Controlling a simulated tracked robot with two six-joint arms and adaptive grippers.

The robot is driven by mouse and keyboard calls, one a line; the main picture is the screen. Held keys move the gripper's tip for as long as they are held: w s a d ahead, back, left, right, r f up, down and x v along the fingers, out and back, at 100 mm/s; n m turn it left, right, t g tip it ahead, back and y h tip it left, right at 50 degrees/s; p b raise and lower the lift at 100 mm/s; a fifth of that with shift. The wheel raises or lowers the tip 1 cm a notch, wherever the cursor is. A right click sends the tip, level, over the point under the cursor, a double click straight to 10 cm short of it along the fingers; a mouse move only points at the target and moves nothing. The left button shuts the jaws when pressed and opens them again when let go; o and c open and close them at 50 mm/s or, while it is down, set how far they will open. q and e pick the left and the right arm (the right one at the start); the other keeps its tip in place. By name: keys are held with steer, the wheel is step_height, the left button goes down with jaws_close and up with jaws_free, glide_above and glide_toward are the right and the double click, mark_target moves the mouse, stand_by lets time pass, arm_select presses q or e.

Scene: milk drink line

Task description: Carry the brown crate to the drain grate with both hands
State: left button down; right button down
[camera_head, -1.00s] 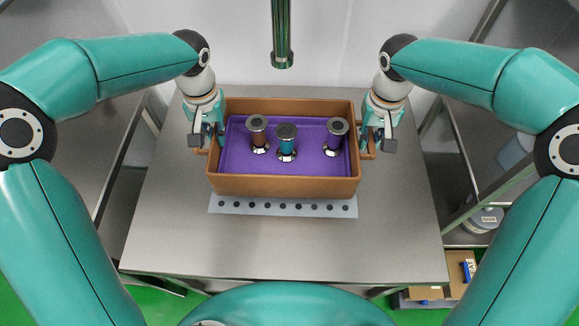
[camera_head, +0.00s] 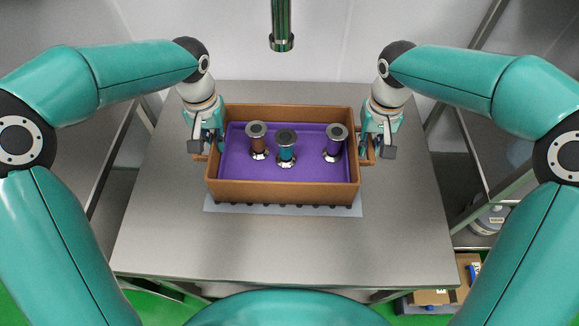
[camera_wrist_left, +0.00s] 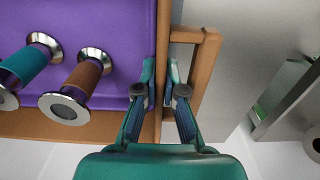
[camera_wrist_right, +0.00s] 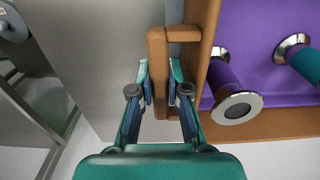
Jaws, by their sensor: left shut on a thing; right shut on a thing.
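The drain grate (camera_head: 282,210) is a pale strip with dark holes. The crate's front covers most of it in the head view; I cannot tell whether they touch. My left gripper (camera_wrist_left: 160,70) is shut on the crate's side wall, inside its handle (camera_wrist_left: 207,75). My right gripper (camera_wrist_right: 159,75) is shut on the crate's other handle (camera_wrist_right: 157,50).
The steel table (camera_head: 282,250) is clear in front of and beside the crate. A metal spout (camera_head: 281,40) hangs behind the crate. Shelving stands on both sides. Cardboard boxes (camera_head: 435,297) sit low at the right.

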arm_select(q)
steer(key=c, duration=1.3)
jaws_free()
arm_select(e)
steer(key=c, duration=1.2)
jaws_free()
steer(key=shift+s+f, duration=0.1)
steer(key=shift+o, duration=0.2)
arm_select(q)
step_height(320, 180, up, 8)
steer(key=shift+f, duration=0.2)
arm_select(e)
step_height(320, 180, up, 12)
steer(key=shift+f, duration=0.1)
